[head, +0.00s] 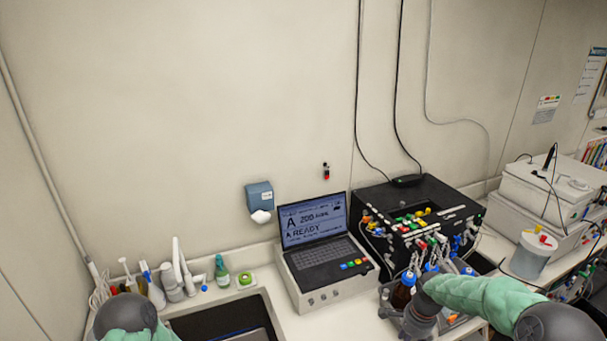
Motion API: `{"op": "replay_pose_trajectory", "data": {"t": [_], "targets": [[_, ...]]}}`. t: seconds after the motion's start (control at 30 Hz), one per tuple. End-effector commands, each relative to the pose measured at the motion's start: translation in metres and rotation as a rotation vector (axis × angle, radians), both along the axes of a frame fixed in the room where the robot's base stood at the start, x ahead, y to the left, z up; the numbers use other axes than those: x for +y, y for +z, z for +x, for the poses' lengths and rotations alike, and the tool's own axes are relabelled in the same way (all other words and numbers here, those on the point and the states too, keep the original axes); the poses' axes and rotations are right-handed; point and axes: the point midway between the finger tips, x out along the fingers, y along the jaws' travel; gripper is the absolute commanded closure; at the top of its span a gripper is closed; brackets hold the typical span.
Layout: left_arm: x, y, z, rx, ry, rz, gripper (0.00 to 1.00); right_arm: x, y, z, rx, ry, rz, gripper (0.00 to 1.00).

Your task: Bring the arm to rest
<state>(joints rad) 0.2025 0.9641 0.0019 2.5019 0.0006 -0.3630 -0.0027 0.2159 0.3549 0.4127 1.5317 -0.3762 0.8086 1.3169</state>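My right arm (480,294), in a green sleeve, comes in from the lower right. The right fingertips are hidden or too small to make out. Of my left arm, only a dark rounded joint (126,312) and some green sleeve show at the lower left. The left gripper is out of the picture.
A laptop-like console (320,250) reading "READY" stands mid-counter. A black unit (420,215) with coloured connectors is right of it. A sink (225,312) lies at the front left, with spray bottles (168,280) behind. A clear vessel (530,258) stands at right.

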Motion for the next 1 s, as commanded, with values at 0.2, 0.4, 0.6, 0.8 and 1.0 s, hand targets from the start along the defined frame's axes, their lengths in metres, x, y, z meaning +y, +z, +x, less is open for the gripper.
{"op": "replay_pose_trajectory", "data": {"t": [0.2, 0.4, 0.6, 0.8, 1.0], "targets": [[0.000, -0.034, -0.001, 0.002, -0.001, 0.000, 0.60, 0.030, -0.070, -0.013, -0.012, 0.132, 0.057, 0.53], [0.000, -0.079, -0.001, 0.002, -0.001, 0.000, 0.60, 0.073, -0.162, -0.040, -0.046, 0.315, 0.132, 0.53], [0.000, -0.127, -0.002, 0.002, -0.001, 0.000, 0.60, 0.117, -0.252, -0.078, -0.097, 0.505, 0.199, 0.53], [0.000, -0.174, -0.002, 0.002, -0.001, 0.000, 0.60, 0.152, -0.331, -0.124, -0.151, 0.675, 0.238, 0.53], [0.000, -0.221, -0.002, 0.002, -0.001, 0.000, 0.60, 0.178, -0.400, -0.176, -0.197, 0.837, 0.252, 0.53]]}}
